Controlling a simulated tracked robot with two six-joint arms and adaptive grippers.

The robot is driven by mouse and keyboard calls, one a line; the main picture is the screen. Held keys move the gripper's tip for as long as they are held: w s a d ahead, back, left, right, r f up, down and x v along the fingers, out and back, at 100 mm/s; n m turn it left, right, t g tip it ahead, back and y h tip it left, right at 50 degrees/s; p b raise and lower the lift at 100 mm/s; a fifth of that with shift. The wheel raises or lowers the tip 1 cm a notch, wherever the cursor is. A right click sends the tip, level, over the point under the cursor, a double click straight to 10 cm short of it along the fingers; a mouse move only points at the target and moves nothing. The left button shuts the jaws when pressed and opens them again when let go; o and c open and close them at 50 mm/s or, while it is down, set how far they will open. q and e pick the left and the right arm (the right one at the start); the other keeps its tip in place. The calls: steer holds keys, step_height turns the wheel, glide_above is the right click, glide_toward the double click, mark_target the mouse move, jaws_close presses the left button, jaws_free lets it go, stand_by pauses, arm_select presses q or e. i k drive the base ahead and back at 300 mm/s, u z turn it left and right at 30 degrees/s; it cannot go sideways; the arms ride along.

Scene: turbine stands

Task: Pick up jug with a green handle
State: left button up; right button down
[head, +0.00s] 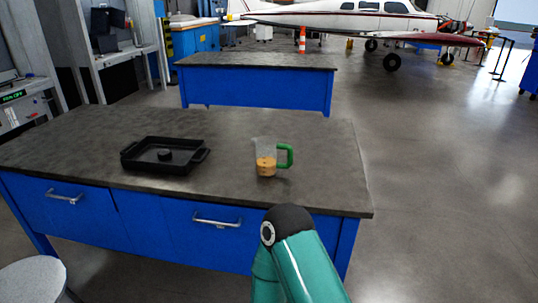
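The jug (265,158) stands upright on the dark top of the near blue workbench (225,137). It is clear, with an orange-brown content in its lower part. Its green handle (286,155) points to the right. A teal arm link of mine with a black joint comes up from the bottom, in front of the bench and below the jug. It is apart from the jug in the picture. Neither of my grippers shows in the head view.
A black tray (139,165) with two handles and a small round black piece in it sits left of the jug. A second blue bench (257,85) stands behind. A grey round stool (33,280) is at bottom left. The floor on the right is clear.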

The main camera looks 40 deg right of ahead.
mark_target(267, 147)
steer(key=z, duration=0.9)
steer(key=k, duration=1)
steer(key=z, duration=0.4)
steer(key=i, duration=1)
steer(key=u, duration=0.1)
